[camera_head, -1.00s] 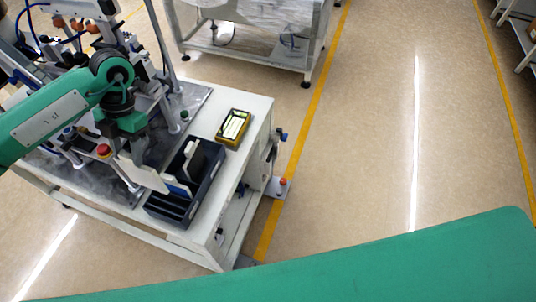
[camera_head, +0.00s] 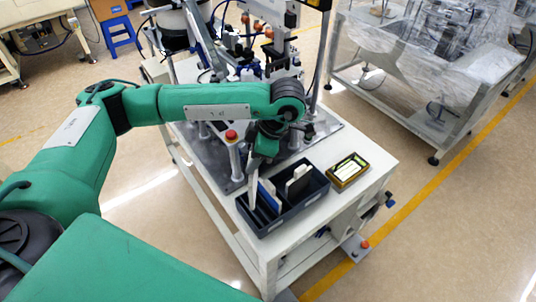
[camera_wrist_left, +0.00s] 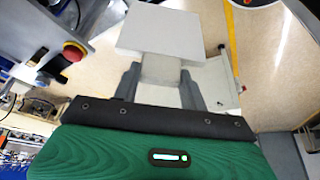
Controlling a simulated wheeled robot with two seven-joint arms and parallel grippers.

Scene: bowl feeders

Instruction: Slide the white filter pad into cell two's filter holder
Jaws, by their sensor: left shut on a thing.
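A white filter pad (camera_wrist_left: 160,32) shows in the wrist view, on a paler grey block or tab between the two fingers. My left gripper (camera_wrist_left: 160,85) is shut on it. In the head view the left gripper (camera_head: 264,158) points down above the left end of the dark bin, and the pad (camera_head: 253,184) hangs from it, seen nearly edge-on. I cannot tell whether the pad touches the bin. Cell two's filter holder cannot be made out for certain. My right gripper is not in view.
The dark divided bin (camera_head: 290,216) holds a blue piece (camera_head: 268,194) and white pieces (camera_head: 299,178). A yellow-rimmed box (camera_head: 347,170) stands on the white table to its right. A red button (camera_head: 231,135) and machine posts stand behind. Wrapped equipment (camera_head: 430,60) stands at upper right.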

